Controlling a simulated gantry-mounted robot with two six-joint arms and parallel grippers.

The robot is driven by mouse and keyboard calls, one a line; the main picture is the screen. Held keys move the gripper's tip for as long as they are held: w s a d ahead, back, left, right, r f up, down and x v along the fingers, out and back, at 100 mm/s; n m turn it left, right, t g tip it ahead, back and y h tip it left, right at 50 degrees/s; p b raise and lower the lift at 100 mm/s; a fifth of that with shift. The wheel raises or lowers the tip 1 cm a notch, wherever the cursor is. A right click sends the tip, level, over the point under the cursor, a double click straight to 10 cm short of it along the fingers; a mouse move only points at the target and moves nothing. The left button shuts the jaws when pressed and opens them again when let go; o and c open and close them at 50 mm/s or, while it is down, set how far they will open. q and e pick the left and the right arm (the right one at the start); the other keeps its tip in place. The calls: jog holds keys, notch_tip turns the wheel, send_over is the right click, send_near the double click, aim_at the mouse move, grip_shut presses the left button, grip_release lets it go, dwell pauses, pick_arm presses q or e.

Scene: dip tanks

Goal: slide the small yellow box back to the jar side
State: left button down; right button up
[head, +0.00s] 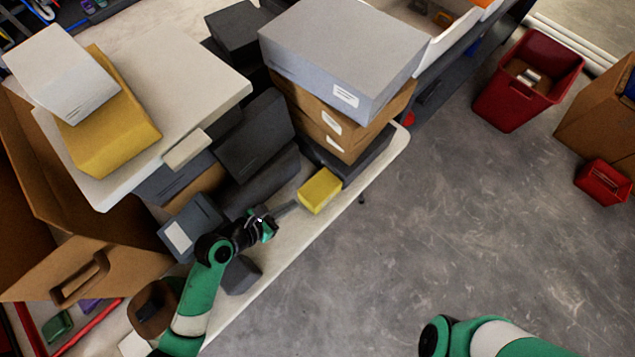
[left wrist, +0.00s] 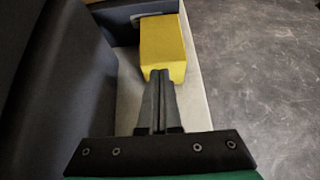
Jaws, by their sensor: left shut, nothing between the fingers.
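The small yellow box (head: 320,190) lies on the pale tabletop near its edge, by the foot of a stack of boxes. In the left wrist view the yellow box (left wrist: 163,45) is straight ahead of the fingertips. My left gripper (head: 294,206) is shut and empty, pointing at the near end of the box. The fingers (left wrist: 160,78) reach up to its near face; I cannot tell whether they touch it. My right gripper is out of view. I cannot make out a jar.
A grey box on brown boxes (head: 345,55) stands behind the yellow box. Dark boxes (head: 255,135) line its left side. The table edge (head: 345,205) is close on the right, with open floor beyond. A dark block (head: 240,275) lies by my left arm.

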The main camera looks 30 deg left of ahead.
aim_at(324, 181)
pick_arm(q)
jog(key=w+d+b, duration=0.1)
jog(key=w, duration=0.2)
jog(key=w+d, duration=0.1)
jog(key=w, duration=0.2)
jog(key=w+d+b, duration=0.1)
jog(key=w, duration=0.3)
jog(key=shift+d+b, duration=0.35)
jog(key=shift+d, duration=0.05)
jog(key=shift+w+f+b, duration=0.1)
jog(key=shift+f+b, duration=0.45)
jog(key=shift+f, duration=0.05)
jog(key=shift+p, duration=0.35)
jog(key=shift+f, duration=0.25)
jog(key=shift+s, duration=0.2)
